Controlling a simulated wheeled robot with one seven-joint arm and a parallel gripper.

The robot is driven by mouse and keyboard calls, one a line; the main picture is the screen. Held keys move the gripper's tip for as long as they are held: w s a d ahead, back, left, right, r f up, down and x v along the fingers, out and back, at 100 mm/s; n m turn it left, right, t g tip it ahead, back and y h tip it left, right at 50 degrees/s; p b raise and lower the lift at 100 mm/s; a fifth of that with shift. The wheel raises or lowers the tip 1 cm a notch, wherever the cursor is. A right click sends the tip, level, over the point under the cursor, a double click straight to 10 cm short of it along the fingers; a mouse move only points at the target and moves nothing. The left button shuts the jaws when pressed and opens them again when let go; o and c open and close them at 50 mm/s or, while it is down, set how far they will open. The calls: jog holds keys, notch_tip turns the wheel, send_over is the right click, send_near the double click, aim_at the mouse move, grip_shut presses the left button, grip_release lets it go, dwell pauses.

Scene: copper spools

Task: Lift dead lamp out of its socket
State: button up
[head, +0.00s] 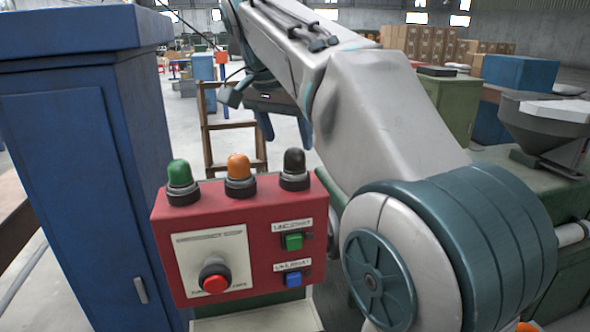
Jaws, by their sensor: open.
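A red control box (241,260) stands in the middle front with three domed lamps in sockets along its top. The left lamp is green (180,173) and the middle one is orange (239,166). The right lamp is dark brown-black (294,161) and looks like the dead lamp; it sits upright in its black socket (294,181). My gripper (285,128) is open, with blue fingers pointing down, and appears above and behind the lamps in the picture. It does not appear to hold anything. Its exact distance from the dark lamp cannot be told.
The box front has a red push button (215,283), a green button (293,241) and a blue button (294,279). A tall blue cabinet (80,190) stands close on the left. A wooden ladder-like frame (233,127) and a grey hopper (550,125) stand behind.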

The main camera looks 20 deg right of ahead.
aim_at(292, 151)
jog(key=shift+s+p+x, duration=0.15)
jog(key=shift+p+x, duration=0.1)
jog(key=shift+x, duration=0.8)
jog(key=shift+s+p+x, duration=0.15)
jog(key=shift+p+x, duration=0.05)
jog(key=shift+x, duration=0.9)
jog(key=shift+w+d+f, duration=0.15)
jog(key=shift+w+f, duration=0.1)
jog(key=shift+f, duration=0.4)
jog(key=shift+c, duration=0.3)
jog(key=c, duration=1)
